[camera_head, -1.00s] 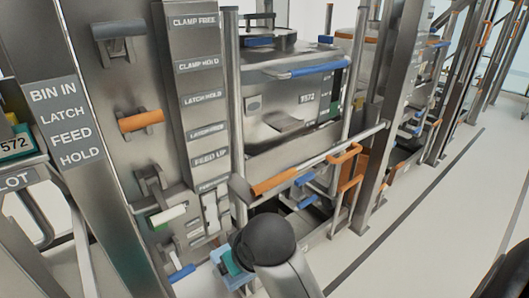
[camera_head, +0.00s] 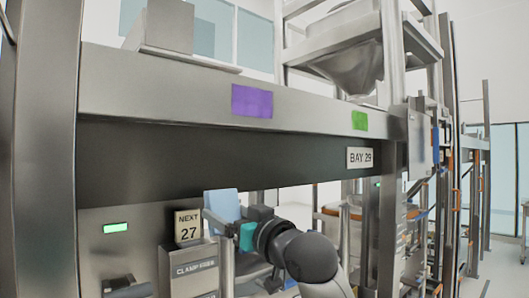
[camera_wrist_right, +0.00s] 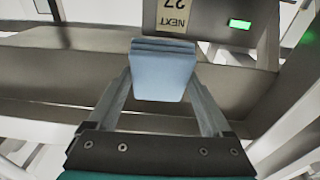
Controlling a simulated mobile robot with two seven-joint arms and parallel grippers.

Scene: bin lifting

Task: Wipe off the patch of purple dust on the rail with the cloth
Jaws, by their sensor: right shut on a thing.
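The cloth (camera_head: 222,205) is a light blue folded block. My right gripper (camera_head: 228,212) is shut on the cloth, below the rail and the purple patch, apart from both in the picture. In the right wrist view the cloth (camera_wrist_right: 163,76) sits between the two fingers. The purple patch does not show there. My left gripper is not in view.
A green patch (camera_head: 360,121) is farther right on the rail, above the BAY 29 sign (camera_head: 360,158). A NEXT 27 sign (camera_head: 188,226) stands just left of the cloth. A metal post (camera_head: 45,150) rises at left. A hopper (camera_head: 350,60) hangs behind the rail.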

